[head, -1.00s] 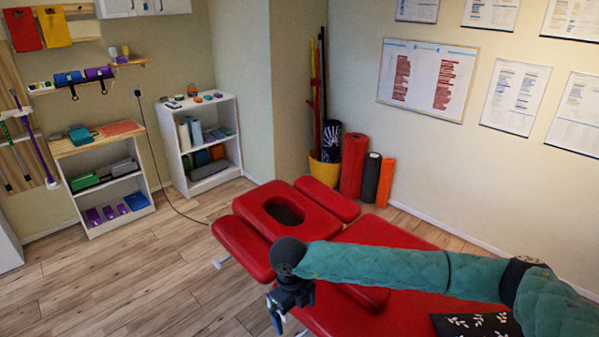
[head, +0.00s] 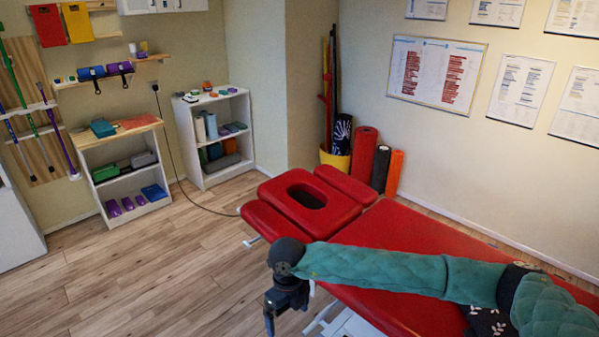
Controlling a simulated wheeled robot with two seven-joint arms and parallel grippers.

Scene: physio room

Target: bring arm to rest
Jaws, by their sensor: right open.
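My right arm, in a green quilted sleeve, comes in from the right in the head view and reaches over the red treatment table (head: 420,235). My right gripper (head: 270,322) hangs down at its end, beside the table's near left edge and above the wood floor. It is open and I see nothing in it. Its fingertips are near the bottom edge of the picture. My left gripper is not in view.
A dark patterned cushion (head: 490,322) lies on the table, partly behind my arm. Two low shelves, one wood-topped (head: 125,170) and one white (head: 215,140), stand at the back left. Rolled mats (head: 364,163) stand against the wall. The floor (head: 150,270) at left is clear.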

